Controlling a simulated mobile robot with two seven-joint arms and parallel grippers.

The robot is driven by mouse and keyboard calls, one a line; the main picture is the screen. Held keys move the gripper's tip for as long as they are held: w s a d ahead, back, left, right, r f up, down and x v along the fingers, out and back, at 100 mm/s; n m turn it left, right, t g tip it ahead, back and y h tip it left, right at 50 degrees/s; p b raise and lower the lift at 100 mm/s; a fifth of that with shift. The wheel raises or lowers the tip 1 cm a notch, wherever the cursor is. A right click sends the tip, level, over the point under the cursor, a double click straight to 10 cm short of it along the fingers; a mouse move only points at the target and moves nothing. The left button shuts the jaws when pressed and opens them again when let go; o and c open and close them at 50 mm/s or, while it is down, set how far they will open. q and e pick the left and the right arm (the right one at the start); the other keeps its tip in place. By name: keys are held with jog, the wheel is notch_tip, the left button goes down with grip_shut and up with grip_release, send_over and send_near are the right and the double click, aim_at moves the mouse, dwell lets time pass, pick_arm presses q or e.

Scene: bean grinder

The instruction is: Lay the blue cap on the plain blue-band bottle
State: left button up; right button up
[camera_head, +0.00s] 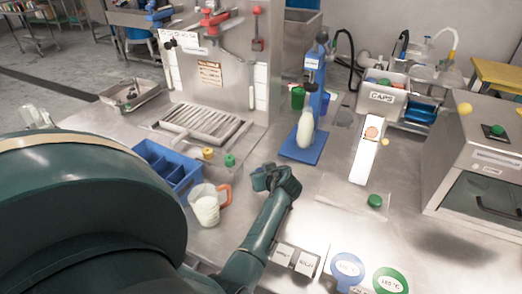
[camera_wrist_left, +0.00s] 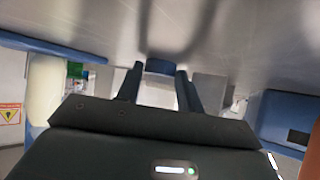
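My left gripper (camera_head: 265,176) is low over the steel bench, between the blue divided tray and the blue stand. In the left wrist view, the blue cap (camera_wrist_left: 160,66) sits between its two fingertips, which appear shut on it. The cap is hard to make out in the head view. A pale bottle (camera_head: 305,130) stands upright on the base of the blue stand (camera_head: 316,95), beyond and right of the gripper. It also shows in the left wrist view (camera_wrist_left: 45,88). Its band is too small to tell. My right gripper is not in view.
The blue divided tray (camera_head: 160,162), a yellow cap (camera_head: 208,153), a green cap (camera_head: 229,160) and a jug with an orange handle (camera_head: 205,207) are left of the gripper. Another green cap (camera_head: 375,200) lies right. A CAPS bin (camera_head: 381,98) stands behind. Bench space before the stand is clear.

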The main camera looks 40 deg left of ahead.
pick_arm(q)
jog(key=c, duration=0.5)
jog(key=shift+r, duration=0.1)
jog(key=shift+c, duration=0.2)
